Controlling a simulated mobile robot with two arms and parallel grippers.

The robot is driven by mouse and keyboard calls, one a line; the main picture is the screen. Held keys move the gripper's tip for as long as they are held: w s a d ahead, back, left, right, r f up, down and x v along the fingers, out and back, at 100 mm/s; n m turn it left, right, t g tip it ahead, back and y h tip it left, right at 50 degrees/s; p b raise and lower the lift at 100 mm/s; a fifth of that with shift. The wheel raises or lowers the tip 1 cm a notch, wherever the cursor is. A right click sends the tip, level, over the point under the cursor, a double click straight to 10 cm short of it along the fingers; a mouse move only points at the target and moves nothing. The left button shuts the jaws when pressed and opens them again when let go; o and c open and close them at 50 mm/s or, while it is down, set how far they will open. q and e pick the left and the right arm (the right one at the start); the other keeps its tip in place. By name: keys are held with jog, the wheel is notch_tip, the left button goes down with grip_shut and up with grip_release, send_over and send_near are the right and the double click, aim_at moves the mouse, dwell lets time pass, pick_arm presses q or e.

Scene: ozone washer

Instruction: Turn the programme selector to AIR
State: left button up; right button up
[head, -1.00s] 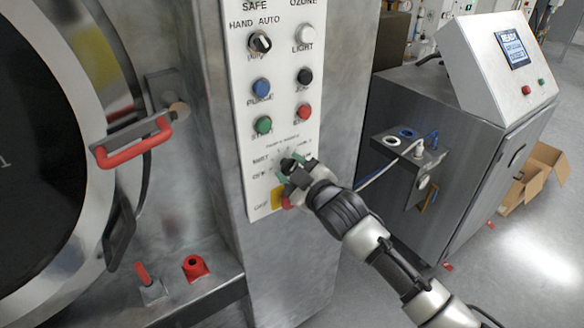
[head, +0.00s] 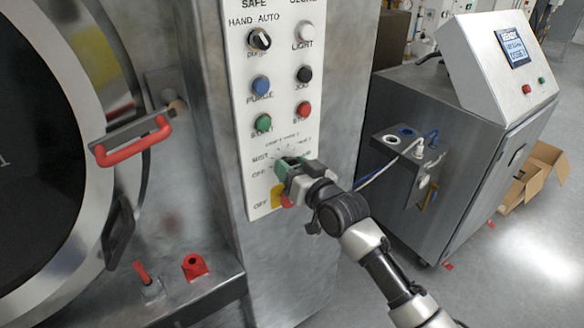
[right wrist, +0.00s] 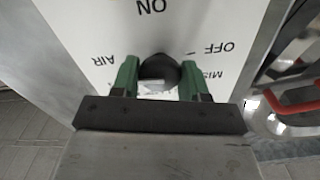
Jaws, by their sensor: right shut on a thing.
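The programme selector is a round black knob (right wrist: 160,70) low on the white control panel (head: 250,108). In the right wrist view it sits between the two green fingertips of my right gripper (right wrist: 160,78), which is shut on it. The upside-down label AIR is left of the knob there; OFF and MIST are to its right, and ON is above. In the head view my right gripper (head: 291,170) covers the knob. I cannot tell where its pointer stands. My left gripper is not in view.
Above the selector are a HAND/AUTO switch (head: 259,39) and several coloured buttons. A yellow-backed red button (head: 285,199) lies just below my gripper. The washer door with its red handle (head: 132,141) is at left. A grey cabinet with a screen (head: 513,47) stands at right.

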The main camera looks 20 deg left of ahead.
jog(key=shift+f+m, duration=0.1)
jog(key=shift+m, duration=0.5)
jog(key=o, duration=0.9)
jog(key=shift+d, duration=0.1)
jog(key=b+v, duration=0.2)
jog(key=v, duration=0.8)
jog(key=shift+s+d, duration=0.25)
jog(key=shift+s, duration=0.05)
